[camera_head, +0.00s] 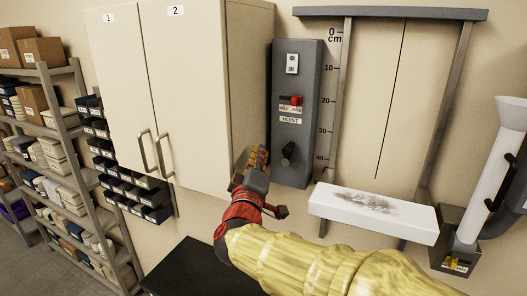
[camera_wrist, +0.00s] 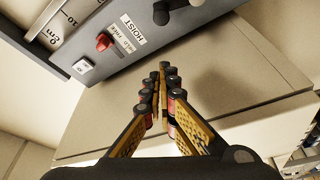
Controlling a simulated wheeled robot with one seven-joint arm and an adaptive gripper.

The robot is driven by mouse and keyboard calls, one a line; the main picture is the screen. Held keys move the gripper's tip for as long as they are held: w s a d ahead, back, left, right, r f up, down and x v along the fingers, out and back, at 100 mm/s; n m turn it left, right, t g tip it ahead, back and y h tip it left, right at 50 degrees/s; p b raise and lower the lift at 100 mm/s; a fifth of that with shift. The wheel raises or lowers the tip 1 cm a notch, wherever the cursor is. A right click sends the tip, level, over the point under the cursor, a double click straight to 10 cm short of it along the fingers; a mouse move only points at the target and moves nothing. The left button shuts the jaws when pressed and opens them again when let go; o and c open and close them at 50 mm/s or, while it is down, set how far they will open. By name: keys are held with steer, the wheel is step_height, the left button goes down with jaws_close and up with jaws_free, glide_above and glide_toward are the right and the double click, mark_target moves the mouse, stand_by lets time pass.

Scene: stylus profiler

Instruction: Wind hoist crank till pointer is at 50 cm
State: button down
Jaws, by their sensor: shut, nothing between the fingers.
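The grey hoist box (camera_head: 311,62) is on the wall, with a red switch (camera_head: 296,100) and a HOIST label. The black crank (camera_head: 288,153) is low on the box; part of it shows at the top edge of the wrist view (camera_wrist: 161,12). The cm scale (camera_head: 329,97) runs down beside the box, with 0 to 40 readable. A white block (camera_head: 420,222) with a dark smudge is below the cable (camera_head: 391,105); its top is near or below the 40 mark.
A tall cream cabinet (camera_head: 180,85) stands close to the left of my gripper. Shelves (camera_head: 60,130) with boxes are farther left. A black surface (camera_head: 195,268) is below my arm. A white tube (camera_head: 488,170) in a grey holder is at right.

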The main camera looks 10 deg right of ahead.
mark_target(288, 153)
steer(key=w+d+p, duration=0.1)
steer(key=w+d, duration=0.4)
steer(key=shift+d+f, duration=0.15)
steer(key=shift+f, duration=0.25)
steer(key=shift+s+d+m+h+b, duration=0.15)
steer(key=shift+d+m+h+b, duration=0.15)
steer(key=shift+m+b, duration=0.35)
steer(key=m+b, duration=0.1)
steer(key=b, duration=0.1)
steer(key=s+d+m+h+b, duration=0.1)
steer(key=m+b, duration=0.1)
steer(key=b, duration=0.1)
steer(key=s+d+f+m+h+b, duration=0.1)
steer(key=m+b, duration=0.1)
steer(key=shift+d+f+m, duration=0.1)
steer(key=shift+d+m, duration=0.15)
steer(key=d+m+h+b, duration=0.1)
steer(key=m+b, duration=0.1)
steer(key=s+d+f+m+h+b, duration=0.1)
steer(key=m+b, duration=0.1)
steer(key=s+f+m+b, duration=0.1)
steer(key=m+b, duration=0.2)
steer(key=shift+d+g+h, duration=0.3)
steer(key=shift+d+h, duration=0.1)
